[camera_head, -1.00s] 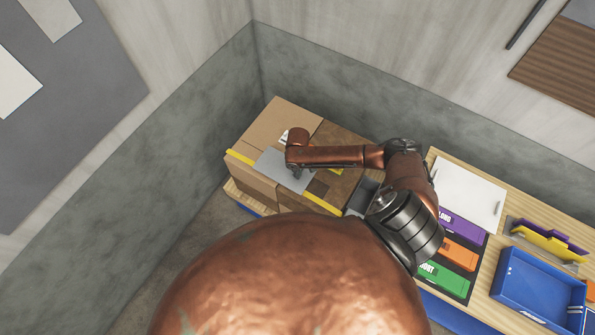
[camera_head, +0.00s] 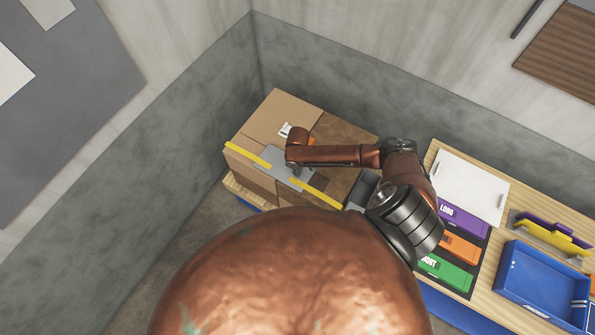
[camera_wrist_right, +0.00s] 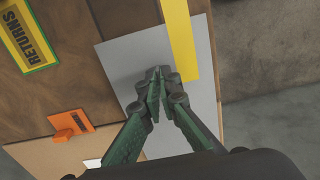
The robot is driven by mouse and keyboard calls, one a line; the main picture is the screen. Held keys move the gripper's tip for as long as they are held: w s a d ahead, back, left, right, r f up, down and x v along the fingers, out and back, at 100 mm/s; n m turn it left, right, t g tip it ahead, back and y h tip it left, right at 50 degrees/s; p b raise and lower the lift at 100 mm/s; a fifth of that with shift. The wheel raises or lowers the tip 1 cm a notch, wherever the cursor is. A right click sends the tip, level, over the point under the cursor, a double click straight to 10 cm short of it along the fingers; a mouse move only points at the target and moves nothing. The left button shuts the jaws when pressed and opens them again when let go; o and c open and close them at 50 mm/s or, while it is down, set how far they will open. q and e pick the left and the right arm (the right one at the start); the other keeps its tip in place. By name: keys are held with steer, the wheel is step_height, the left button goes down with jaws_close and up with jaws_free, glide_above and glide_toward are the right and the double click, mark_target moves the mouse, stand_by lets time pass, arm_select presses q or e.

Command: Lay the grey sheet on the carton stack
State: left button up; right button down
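The carton stack (camera_head: 262,118) stands in the corner at the middle of the head view, brown with yellow strips on its near edge. The flat grey sheet (camera_head: 268,156) lies at the stack's near top edge, partly under my right arm. In the wrist view the grey sheet (camera_wrist_right: 125,55) spans the brown top, and a yellow strip (camera_wrist_right: 180,40) shows across part of it. My right gripper (camera_wrist_right: 160,74) points down at the sheet's middle, its fingertips together at the sheet; the pinched part is hidden by them. My left gripper is out of view.
Right of the stack is a wooden bench with a white panel (camera_head: 468,188), purple, orange and green labelled bins and a blue tray (camera_head: 540,285). A RETURNS label (camera_wrist_right: 28,35) and an orange piece (camera_wrist_right: 70,125) lie beside the sheet. Grey walls close the corner behind.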

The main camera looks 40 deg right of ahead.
steer(key=shift+f, duration=0.35)
steer(key=c, duration=2.6)
jaws_free()
steer(key=o, duration=0.5)
step_height(320, 180, up, 12)
steer(key=shift+a, duration=0.1)
